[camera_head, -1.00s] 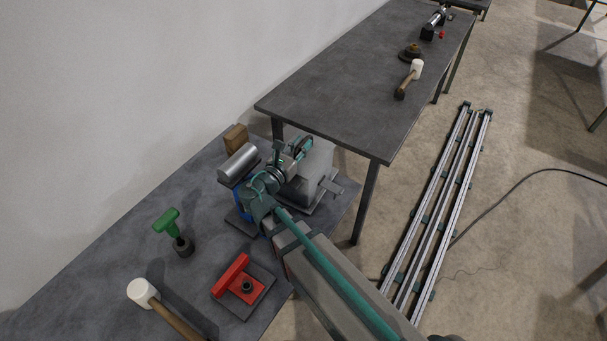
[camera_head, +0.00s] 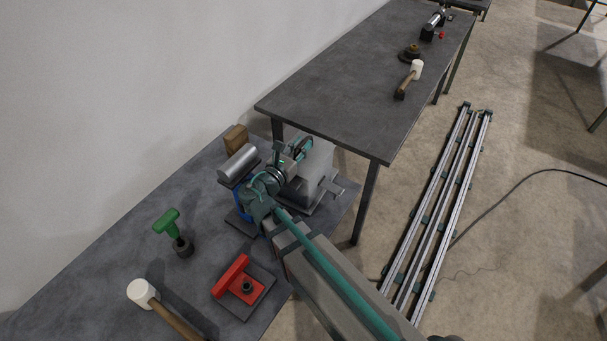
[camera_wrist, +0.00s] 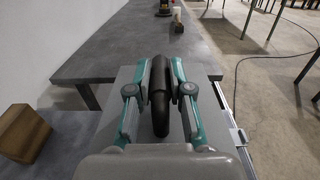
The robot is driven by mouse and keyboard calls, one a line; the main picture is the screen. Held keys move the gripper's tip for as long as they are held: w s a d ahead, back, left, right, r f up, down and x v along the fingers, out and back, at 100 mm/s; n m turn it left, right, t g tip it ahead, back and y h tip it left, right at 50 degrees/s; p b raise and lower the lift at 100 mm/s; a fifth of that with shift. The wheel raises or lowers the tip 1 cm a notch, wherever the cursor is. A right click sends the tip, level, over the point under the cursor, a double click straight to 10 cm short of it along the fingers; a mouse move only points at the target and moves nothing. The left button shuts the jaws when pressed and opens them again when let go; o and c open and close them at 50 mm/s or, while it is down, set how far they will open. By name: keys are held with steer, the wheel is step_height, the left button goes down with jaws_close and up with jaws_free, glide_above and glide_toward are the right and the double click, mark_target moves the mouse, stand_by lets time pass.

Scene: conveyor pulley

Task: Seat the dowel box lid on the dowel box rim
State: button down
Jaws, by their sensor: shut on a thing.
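My gripper (camera_head: 302,148) is over the far end of the near bench, and its fingers also show in the wrist view (camera_wrist: 160,75). They are shut on a dark rounded bar (camera_wrist: 159,98), which looks like a handle. A light grey flat-topped body (camera_head: 320,158) lies directly beneath the fingers; its top (camera_wrist: 210,73) shows on both sides of them. I cannot tell whether this is the dowel box lid alone or the lid over the box. The rim and any gap at it are hidden.
A brown wooden block (camera_head: 236,139) and a silver cylinder (camera_head: 238,163) stand left of my gripper. A green-handled tool (camera_head: 170,226), a red fixture (camera_head: 240,280) and a white-headed mallet (camera_head: 143,292) are nearer. The far table (camera_head: 340,100) is mostly clear.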

steer(key=shift+f, duration=0.4)
steer(key=c, duration=1)
jaws_free()
step_height(320, 180, up, 10)
stand_by(0.6)
